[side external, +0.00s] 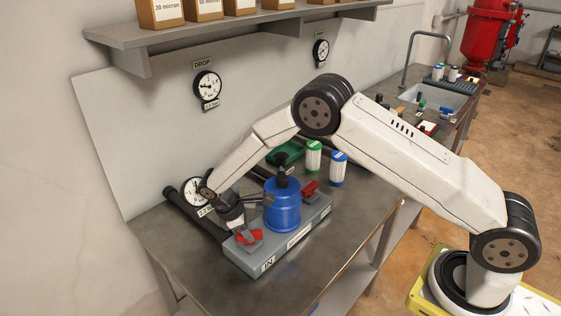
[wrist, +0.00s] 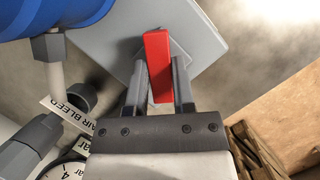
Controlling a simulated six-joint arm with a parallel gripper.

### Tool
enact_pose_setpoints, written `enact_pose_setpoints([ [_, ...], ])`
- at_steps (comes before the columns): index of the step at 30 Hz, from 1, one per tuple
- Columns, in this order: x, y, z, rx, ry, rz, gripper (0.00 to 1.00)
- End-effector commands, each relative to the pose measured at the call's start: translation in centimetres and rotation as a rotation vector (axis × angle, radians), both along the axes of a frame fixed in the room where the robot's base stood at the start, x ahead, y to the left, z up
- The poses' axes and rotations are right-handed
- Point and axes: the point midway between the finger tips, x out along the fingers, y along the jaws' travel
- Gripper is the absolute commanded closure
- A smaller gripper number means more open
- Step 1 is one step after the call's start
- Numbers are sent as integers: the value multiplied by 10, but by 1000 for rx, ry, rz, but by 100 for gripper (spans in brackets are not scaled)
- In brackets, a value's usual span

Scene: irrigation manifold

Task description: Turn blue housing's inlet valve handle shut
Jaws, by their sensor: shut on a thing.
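The blue housing (side external: 283,208) stands upright on a grey base block (side external: 292,242), with an "IN" label on the block's near end. Its edge also shows at the upper left of the wrist view (wrist: 50,15). The red inlet valve handle (side external: 256,236) sits on the block's top near the IN end. My gripper (side external: 247,233) reaches down to it from the left. In the wrist view the red handle (wrist: 158,60) lies between the two fingers of my gripper (wrist: 158,82), which is shut on it. The valve stem under the handle is hidden.
A second red handle (side external: 310,188) sits right of the housing. Green (side external: 313,156) and blue-capped (side external: 338,168) cartridges and a green tray stand behind. A gauge (side external: 192,192) and dark pipe lie close to my gripper's left. The bench front (side external: 345,225) is clear.

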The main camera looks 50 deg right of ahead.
Motion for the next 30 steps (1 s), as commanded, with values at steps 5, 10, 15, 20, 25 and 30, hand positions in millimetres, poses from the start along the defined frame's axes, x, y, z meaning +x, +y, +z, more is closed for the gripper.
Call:
enact_pose_setpoints([
  [5, 1, 0, 0, 1, 0, -171, 100],
  [10, 2, -1, 1, 1, -2, -333, 100],
  [15, 2, -1, 1, 1, -2, -495, 100],
  [20, 2, -2, 1, 2, -2, -639, 100],
  [25, 2, -2, 1, 2, -2, -765, 100],
  [30, 2, -2, 1, 2, -3, -851, 100],
])
